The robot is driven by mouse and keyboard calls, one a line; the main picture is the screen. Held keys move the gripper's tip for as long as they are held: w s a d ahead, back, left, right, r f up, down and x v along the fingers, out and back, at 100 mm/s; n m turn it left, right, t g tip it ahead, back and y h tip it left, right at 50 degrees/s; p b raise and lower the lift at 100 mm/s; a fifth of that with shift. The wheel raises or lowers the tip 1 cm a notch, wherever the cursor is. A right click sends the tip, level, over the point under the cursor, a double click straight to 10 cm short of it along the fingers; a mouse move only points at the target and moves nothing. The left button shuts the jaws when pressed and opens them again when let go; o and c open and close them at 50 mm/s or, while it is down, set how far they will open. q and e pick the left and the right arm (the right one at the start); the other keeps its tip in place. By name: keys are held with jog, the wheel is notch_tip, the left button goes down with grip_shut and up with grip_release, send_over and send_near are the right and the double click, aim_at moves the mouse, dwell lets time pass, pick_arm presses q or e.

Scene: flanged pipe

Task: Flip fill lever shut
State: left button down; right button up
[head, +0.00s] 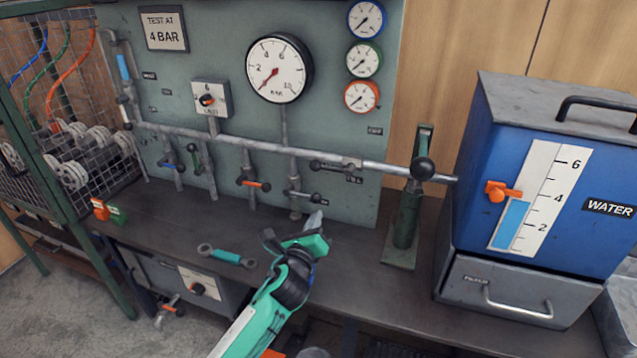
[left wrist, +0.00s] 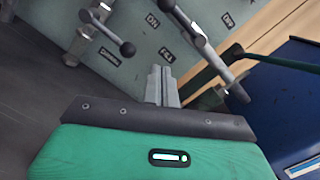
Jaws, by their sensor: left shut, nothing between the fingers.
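A short grey lever with a dark knob (head: 335,166) lies along the pipe right of the big gauge, above small label plates; I take it for the fill lever, though the lettering is hard to read. In the left wrist view a dark-knobbed lever (left wrist: 192,25) slants at the top. A second dark-knobbed lever (head: 302,196) sits lower on the panel; it also shows in the left wrist view (left wrist: 108,32). My left gripper (head: 314,221) is shut and empty, below and apart from both levers. Its fingers show in the left wrist view (left wrist: 162,85). My right gripper is out of view.
The blue water tank (head: 545,120) and a green hand pump (head: 407,215) stand to the right. A teal wrench (head: 226,256) lies on the bench (head: 345,250). A wire cage (head: 65,110) stands at left.

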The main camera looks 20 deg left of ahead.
aim_at(332, 168)
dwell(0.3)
pick_arm(q)
jog(key=w+a+r, duration=0.2)
jog(key=w+r, duration=0.1)
jog(key=w, duration=0.7)
jog(key=shift+w+r, duration=0.35)
jog(key=shift+r, duration=0.05)
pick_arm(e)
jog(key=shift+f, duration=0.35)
pick_arm(q)
jog(key=shift+a, duration=0.1)
jog(key=shift+r+p, duration=0.15)
jog(key=shift+p, duration=0.15)
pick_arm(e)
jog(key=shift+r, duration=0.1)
